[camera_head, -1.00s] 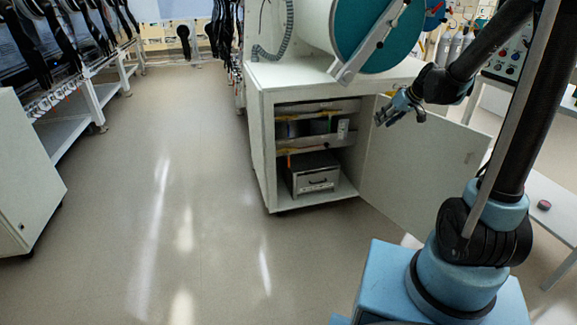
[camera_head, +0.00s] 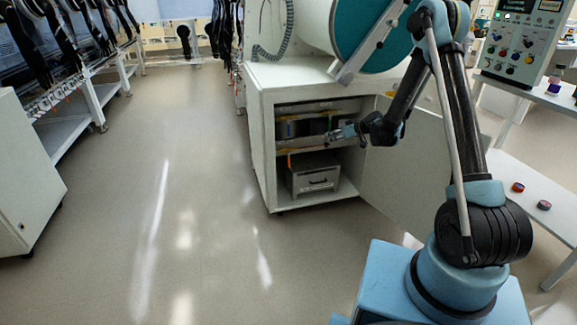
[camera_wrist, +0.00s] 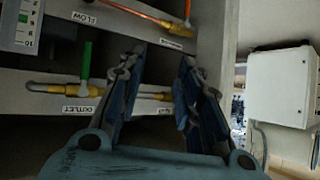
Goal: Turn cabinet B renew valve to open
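In the head view my gripper (camera_head: 338,133) is at the front of the open cabinet (camera_head: 259,140), by its upper shelf. In the wrist view my gripper (camera_wrist: 158,66) has its two fingers apart, with nothing seen between them. An upright green valve handle (camera_wrist: 86,60) stands on a brass pipe left of the fingers, above a label reading OUTLET (camera_wrist: 81,109). An orange-red valve handle (camera_wrist: 187,10) rises from an upper pipe beyond the fingertips, cut by the top edge. The label below it (camera_wrist: 172,44) is too small to read. The fingers hide part of the lower pipe.
The cabinet door (camera_head: 410,170) stands open to the right, beside my arm. A grey drawer box (camera_head: 315,175) sits on the cabinet's lower shelf. A FLOW label (camera_wrist: 84,18) and a gauge (camera_wrist: 22,25) are at upper left. A white wall box (camera_wrist: 280,85) is at right.

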